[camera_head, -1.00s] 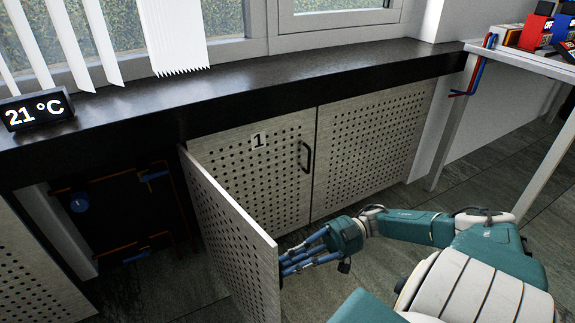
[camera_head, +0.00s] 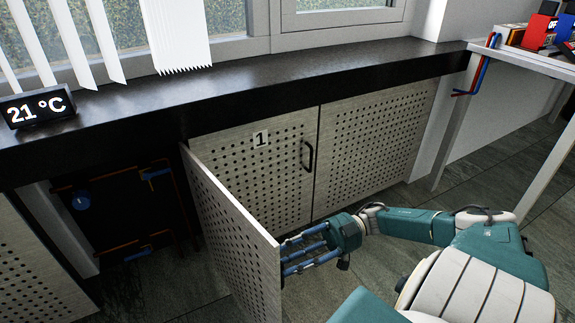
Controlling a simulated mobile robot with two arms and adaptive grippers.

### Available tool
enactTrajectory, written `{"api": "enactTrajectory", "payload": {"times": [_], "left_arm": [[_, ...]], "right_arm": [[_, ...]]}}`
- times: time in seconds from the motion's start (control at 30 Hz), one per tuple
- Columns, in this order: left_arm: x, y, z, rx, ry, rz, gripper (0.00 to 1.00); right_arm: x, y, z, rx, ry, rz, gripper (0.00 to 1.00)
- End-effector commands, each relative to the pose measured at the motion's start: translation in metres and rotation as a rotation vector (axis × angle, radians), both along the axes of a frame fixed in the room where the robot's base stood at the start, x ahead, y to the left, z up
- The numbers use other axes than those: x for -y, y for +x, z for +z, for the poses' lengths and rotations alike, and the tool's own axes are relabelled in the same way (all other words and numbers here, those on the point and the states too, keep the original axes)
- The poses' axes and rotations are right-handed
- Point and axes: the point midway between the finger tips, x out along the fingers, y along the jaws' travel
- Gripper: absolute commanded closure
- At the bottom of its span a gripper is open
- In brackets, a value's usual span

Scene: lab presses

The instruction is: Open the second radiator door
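A perforated light radiator door (camera_head: 235,240) stands swung open, out from under the dark sill, at the left centre. The open compartment (camera_head: 120,215) to its left shows dark panels, pipes and a blue knob. My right gripper (camera_head: 284,258) is at the door's outer edge, on its right side, with blue fingers spread apart and reaching the edge. Whether they touch it is hard to tell. My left gripper is not in view. A closed door marked 1 (camera_head: 265,185) with a black handle (camera_head: 308,157) is behind the open door.
Another closed perforated panel (camera_head: 370,145) is to the right. The dark sill (camera_head: 270,85) runs above and carries a thermometer display (camera_head: 37,108). A white table (camera_head: 520,62) with coloured items is at the right. Floor is clear beneath it.

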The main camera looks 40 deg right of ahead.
Motion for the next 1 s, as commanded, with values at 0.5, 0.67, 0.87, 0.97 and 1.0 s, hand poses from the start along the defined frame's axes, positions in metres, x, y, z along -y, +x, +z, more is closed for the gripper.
{"api": "enactTrajectory", "payload": {"times": [0.5,0.67,0.87,0.97,1.0], "left_arm": [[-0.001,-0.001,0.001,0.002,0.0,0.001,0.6],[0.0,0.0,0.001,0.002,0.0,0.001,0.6],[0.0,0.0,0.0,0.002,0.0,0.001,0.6],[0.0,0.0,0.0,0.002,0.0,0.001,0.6],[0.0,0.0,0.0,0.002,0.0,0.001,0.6]], "right_arm": [[0.045,-0.012,-0.001,-0.001,-0.004,-0.005,0.65],[0.075,-0.021,-0.001,0.0,-0.003,-0.004,0.65],[0.101,-0.029,-0.001,0.003,-0.003,-0.003,0.65],[0.107,-0.032,-0.001,0.002,-0.002,-0.002,0.65],[0.109,-0.033,-0.001,0.002,-0.001,0.0,0.65]]}}
